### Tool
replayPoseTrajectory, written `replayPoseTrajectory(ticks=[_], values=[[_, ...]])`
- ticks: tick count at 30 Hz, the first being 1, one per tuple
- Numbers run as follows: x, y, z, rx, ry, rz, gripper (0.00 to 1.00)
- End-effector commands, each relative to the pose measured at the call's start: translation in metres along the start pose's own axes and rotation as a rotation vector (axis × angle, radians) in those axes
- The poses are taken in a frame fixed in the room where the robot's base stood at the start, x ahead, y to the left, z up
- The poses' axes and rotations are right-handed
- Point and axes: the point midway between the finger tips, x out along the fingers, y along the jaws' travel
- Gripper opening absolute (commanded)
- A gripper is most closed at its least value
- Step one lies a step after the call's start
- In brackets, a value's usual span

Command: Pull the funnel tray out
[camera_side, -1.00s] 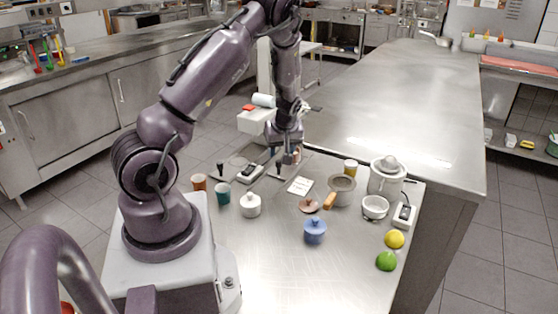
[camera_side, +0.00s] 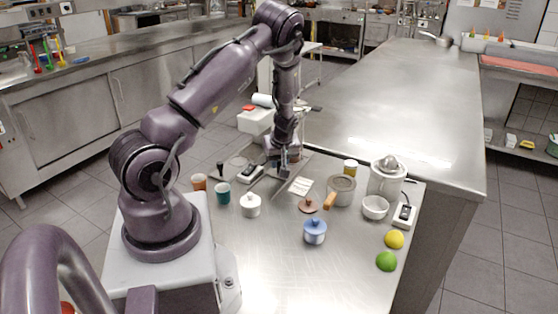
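My gripper (camera_side: 284,173) points down at the back left of the steel table. It is over the spot where a dark upright handle stood, and it hides that handle. A thin grey-brown strip (camera_side: 294,180) slants beside the fingertips, like the edge of a flat tray; I cannot tell whether it is the funnel tray or whether my gripper touches it. The fingers are too small to show as open or shut. A pale citrus juicer (camera_side: 387,176) stands at the back right, with a white bowl (camera_side: 375,208) in front of it.
Near my gripper are a scale (camera_side: 250,174), a dark-handled tool (camera_side: 220,170) and a white card (camera_side: 301,186). Cups (camera_side: 222,193), a white pot (camera_side: 250,206), a blue pot (camera_side: 314,231), a saucepan (camera_side: 342,190), a lemon (camera_side: 394,239) and a lime (camera_side: 386,261) stand around.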

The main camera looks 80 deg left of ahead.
Motion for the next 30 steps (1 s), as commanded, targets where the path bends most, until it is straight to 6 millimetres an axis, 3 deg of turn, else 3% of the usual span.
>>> replayPoseTrajectory(ticks=[7, 18, 30], values=[[-0.004, -0.01, 0.01, 0.002, -0.002, 0.0, 0.0], [-0.024, -0.062, 0.059, 0.002, -0.003, 0.0, 0.0], [-0.028, -0.072, 0.067, 0.001, -0.006, -0.005, 0.0]])
